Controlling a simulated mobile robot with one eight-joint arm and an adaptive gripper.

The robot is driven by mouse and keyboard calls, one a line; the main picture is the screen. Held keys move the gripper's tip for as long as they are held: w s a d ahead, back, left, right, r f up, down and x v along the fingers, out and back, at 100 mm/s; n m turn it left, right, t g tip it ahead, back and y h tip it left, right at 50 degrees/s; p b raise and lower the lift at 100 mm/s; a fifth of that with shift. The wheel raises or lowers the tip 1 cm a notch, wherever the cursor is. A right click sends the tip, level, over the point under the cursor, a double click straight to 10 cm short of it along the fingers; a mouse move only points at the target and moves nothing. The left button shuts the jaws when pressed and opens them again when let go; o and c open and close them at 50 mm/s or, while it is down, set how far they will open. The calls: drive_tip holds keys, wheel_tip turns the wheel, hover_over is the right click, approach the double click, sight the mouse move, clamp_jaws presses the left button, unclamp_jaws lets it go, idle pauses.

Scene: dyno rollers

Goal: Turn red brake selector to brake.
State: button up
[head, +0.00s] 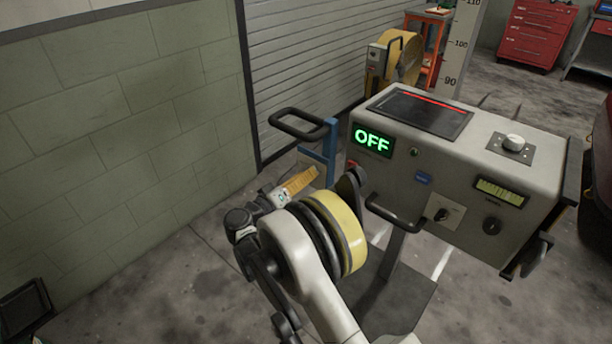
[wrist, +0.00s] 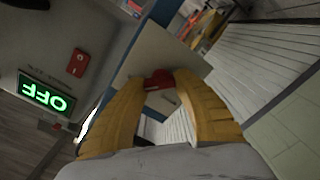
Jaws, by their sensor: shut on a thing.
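In the wrist view, the red brake selector (wrist: 158,80) sits between my two yellow fingertips, in front of a pale plate. My gripper (wrist: 160,86) is shut on it. The fingers hide part of the selector, so I cannot read which position it points to. In the head view, my gripper (head: 314,171) reaches the plate (head: 313,156) beside the blue post, left of the grey console (head: 400,155). The selector itself is hidden there. The console's green display (head: 372,140) reads OFF, and it shows rotated in the wrist view (wrist: 46,96).
A black handle (head: 297,124) juts out above the plate by the blue post (head: 328,150). Another black handle (head: 394,214) sticks out from the console front near my arm. A block wall and shutter stand to the left. A small red part (wrist: 78,62) is on the console side.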

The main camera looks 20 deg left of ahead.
drive_tip(key=n, duration=0.4)
drive_tip(key=shift+n, duration=0.3)
drive_tip(key=n, duration=0.4)
drive_tip(key=shift+w+a+f, duration=0.1)
drive_tip(key=n, duration=0.5)
drive_tip(key=shift+f+n, duration=0.1)
drive_tip(key=shift+n, duration=2)
drive_tip(key=o, duration=1.2)
